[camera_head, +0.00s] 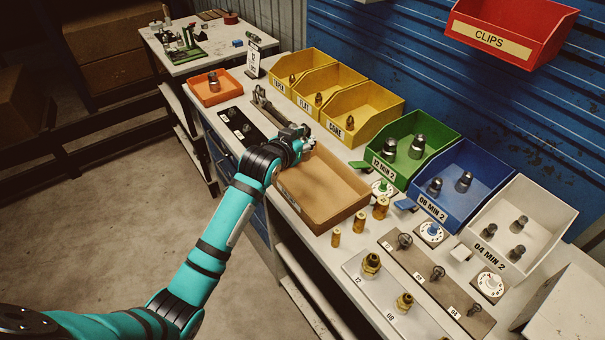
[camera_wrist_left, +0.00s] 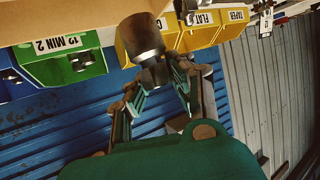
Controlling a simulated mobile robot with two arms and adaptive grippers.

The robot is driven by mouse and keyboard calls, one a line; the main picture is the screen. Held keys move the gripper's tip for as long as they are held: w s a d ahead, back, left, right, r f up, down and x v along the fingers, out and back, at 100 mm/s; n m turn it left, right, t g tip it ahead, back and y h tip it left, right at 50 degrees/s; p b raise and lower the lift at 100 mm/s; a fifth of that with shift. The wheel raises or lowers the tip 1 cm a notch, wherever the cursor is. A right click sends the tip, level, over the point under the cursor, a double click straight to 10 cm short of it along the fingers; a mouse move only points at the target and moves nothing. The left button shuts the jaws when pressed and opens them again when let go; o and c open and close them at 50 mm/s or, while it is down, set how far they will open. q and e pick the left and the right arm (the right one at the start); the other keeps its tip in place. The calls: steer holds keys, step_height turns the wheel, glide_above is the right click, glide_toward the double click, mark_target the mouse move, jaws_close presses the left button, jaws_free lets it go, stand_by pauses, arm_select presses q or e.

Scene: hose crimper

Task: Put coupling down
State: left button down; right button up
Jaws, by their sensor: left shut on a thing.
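My left gripper (camera_head: 304,139) is above the far left end of the tan tray (camera_head: 345,213). In the left wrist view its fingers (camera_wrist_left: 157,84) are closed around a coupling (camera_wrist_left: 141,38), a dark grey metal cylinder with a narrower end between the fingers. In the head view the held coupling is mostly hidden and too small to make out. The tan tray looks empty. A similar metal fitting (camera_head: 213,80) stands in the orange tray (camera_head: 228,86) at the left. My right gripper is not in view.
Yellow bins (camera_head: 379,101), a green bin (camera_head: 424,122), a blue bin (camera_head: 476,160) and a white bin (camera_head: 545,205) line the back, holding fittings. Brass pieces (camera_head: 360,221) stand right of the tan tray. A black plate (camera_head: 243,127) lies left of it. A red CLIPS bin (camera_head: 550,30) hangs above.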

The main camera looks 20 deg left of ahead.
arm_select(q)
steer(key=shift+w+a+r, duration=0.1)
steer(key=shift+w+a, duration=0.1)
steer(key=shift+w, duration=0.35)
steer(key=shift+w+a+r, duration=0.1)
steer(key=shift+w+a, duration=0.1)
steer(key=shift+w, duration=0.3)
step_height(320, 180, down, 10)
steer(key=shift+r+p, duration=0.2)
steer(key=shift+p, duration=0.95)
steer(key=shift+s+f, duration=0.1)
steer(key=c, duration=1.1)
jaws_free()
steer(key=shift+c, duration=0.2)
